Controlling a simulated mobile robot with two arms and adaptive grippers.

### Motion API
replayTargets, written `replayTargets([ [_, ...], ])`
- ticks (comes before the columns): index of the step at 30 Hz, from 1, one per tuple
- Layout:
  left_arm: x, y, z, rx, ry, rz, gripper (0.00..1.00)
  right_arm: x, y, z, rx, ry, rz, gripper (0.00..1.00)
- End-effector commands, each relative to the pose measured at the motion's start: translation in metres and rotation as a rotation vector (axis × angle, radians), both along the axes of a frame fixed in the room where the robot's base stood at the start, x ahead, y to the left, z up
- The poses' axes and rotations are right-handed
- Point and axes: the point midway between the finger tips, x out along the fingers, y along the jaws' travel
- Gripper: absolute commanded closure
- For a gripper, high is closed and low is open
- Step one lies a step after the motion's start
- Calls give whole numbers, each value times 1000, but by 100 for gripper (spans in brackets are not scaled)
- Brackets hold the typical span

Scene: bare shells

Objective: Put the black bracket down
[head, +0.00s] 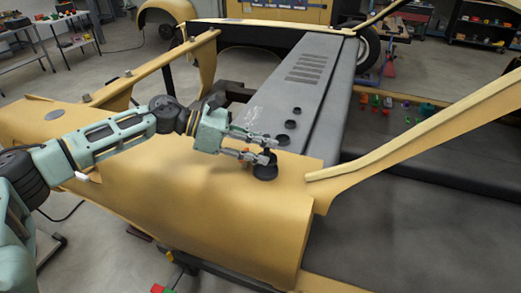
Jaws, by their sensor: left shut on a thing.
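My left gripper (268,150) reaches in from the left over the yellow body shell. It is shut on a small black piece (265,170) with a wide, round-looking lower part, which I take for the black bracket. The fingers cover its upper part. The piece is over the yellow panel (215,200), near the panel's edge by the grey centre section. I cannot tell whether its underside touches the panel. My right gripper is not in view.
Several black round pieces (290,124) sit in a row on the grey centre section (325,90). Small coloured items (388,102) lie beyond it on the right. A yellow rail (420,130) rises at the right. The yellow panel's front is clear.

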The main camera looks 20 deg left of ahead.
Motion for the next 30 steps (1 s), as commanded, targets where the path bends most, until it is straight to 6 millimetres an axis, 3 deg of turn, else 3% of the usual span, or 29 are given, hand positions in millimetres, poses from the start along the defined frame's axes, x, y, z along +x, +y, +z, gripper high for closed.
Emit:
replayTargets([
  [6, 0, 0, -26, -1, 2, 2, 100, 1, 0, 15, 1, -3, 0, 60],
  [23, 0, 0, -38, 1, 1, 1, 100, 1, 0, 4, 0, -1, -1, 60],
  [24, -1, 0, -37, 3, 2, 0, 68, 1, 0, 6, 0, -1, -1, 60],
  [30, -1, 0, -37, 3, 2, 0, 52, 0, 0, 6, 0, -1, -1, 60],
])
